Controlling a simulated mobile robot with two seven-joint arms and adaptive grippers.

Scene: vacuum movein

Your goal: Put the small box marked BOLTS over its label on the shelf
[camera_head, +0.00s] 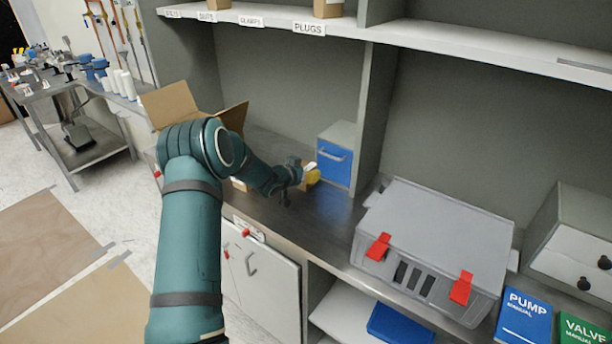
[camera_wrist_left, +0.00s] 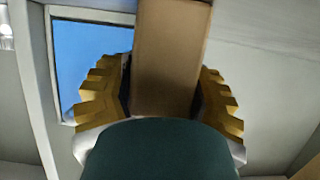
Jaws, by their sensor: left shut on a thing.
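My left gripper (camera_head: 312,177) is over the bench, in front of the small blue-fronted cabinet. In the left wrist view its yellow fingers (camera_wrist_left: 160,92) are shut on the sides of a plain brown box (camera_wrist_left: 170,50). No marking shows on the box's visible face, and in the head view I cannot make it out clearly. The shelf (camera_head: 440,40) runs along the top. My right gripper is not in view.
An open cardboard carton (camera_head: 170,104) stands on the bench behind my left arm. The blue-fronted cabinet (camera_head: 336,166) is by the upright divider. A grey case (camera_head: 440,235) with red latches fills the bench to the right. A brown box (camera_head: 327,8) stands above the PLUGS label.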

